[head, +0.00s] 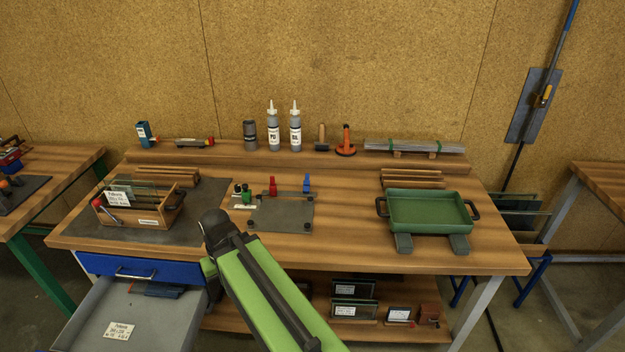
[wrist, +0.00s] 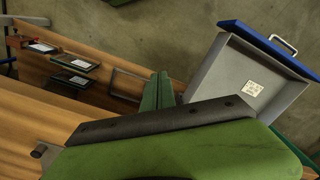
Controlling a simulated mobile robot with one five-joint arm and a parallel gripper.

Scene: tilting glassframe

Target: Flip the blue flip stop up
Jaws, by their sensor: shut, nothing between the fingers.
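The blue flip stop (head: 306,184) is a small narrow piece at the back right of a grey plate (head: 281,216) on the workbench. It looks upright, but it is too small to tell its hinge position surely. A red stop (head: 272,186) stands left of it on the same back edge. My gripper (wrist: 160,80) shows in the wrist view as two green fingers, shut and empty, pointing down over the bench's front. In the head view it is mostly hidden by my arm, in front of the plate and to its left. It is clear of the blue stop.
A wooden crate (head: 146,222) stands left of the plate, and a green tray (head: 390,224) stands right. Cartridges (head: 273,133) stand on the rear ledge. A drawer (head: 70,315) is open at front left, also in the wrist view (wrist: 215,75).

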